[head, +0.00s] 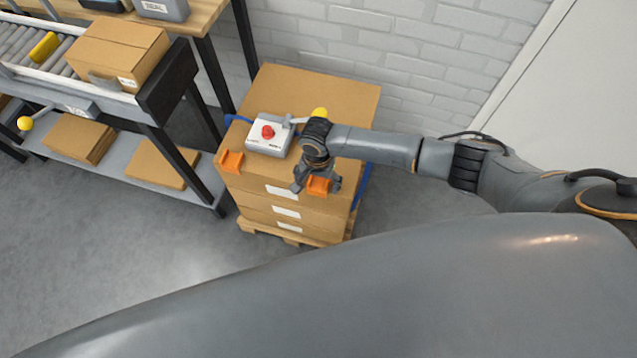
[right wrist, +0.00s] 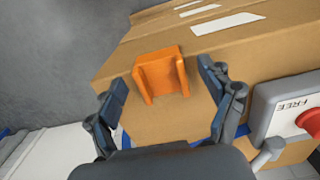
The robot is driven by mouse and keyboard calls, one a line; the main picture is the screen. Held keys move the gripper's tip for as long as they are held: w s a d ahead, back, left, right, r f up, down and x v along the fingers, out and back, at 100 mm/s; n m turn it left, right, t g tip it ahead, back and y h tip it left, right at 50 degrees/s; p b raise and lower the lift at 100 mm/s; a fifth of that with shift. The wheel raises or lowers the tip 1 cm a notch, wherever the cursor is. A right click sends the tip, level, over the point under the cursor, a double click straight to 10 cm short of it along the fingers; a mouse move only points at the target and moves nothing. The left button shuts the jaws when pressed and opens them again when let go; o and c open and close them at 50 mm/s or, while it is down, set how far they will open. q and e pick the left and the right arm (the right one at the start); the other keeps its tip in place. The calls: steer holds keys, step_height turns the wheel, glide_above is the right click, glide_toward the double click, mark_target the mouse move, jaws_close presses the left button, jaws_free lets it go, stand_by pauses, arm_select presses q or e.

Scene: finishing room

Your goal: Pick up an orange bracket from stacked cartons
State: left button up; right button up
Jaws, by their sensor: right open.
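The stacked cartons (head: 330,92) stand on a pallet against the white brick wall. An orange bracket (head: 318,185) sits at the right front of the top carton. A second orange bracket (head: 230,161) sits at its left front corner. My right gripper (head: 317,188) is over the right bracket and partly covers it. In the right wrist view this bracket (right wrist: 160,72) lies between the tips of the open, spread fingers of my right gripper (right wrist: 164,80). I cannot tell whether the fingers touch it. My left gripper is not in view.
A white box with a red button (head: 267,133) stands on the top carton, left of my right gripper; it also shows in the right wrist view (right wrist: 285,115). A conveyor (head: 30,55) with a carton (head: 115,50) is at the left. The grey floor (head: 150,240) in front is clear.

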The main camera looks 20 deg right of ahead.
steer(key=c, duration=1.1)
steer(key=shift+r, duration=0.15)
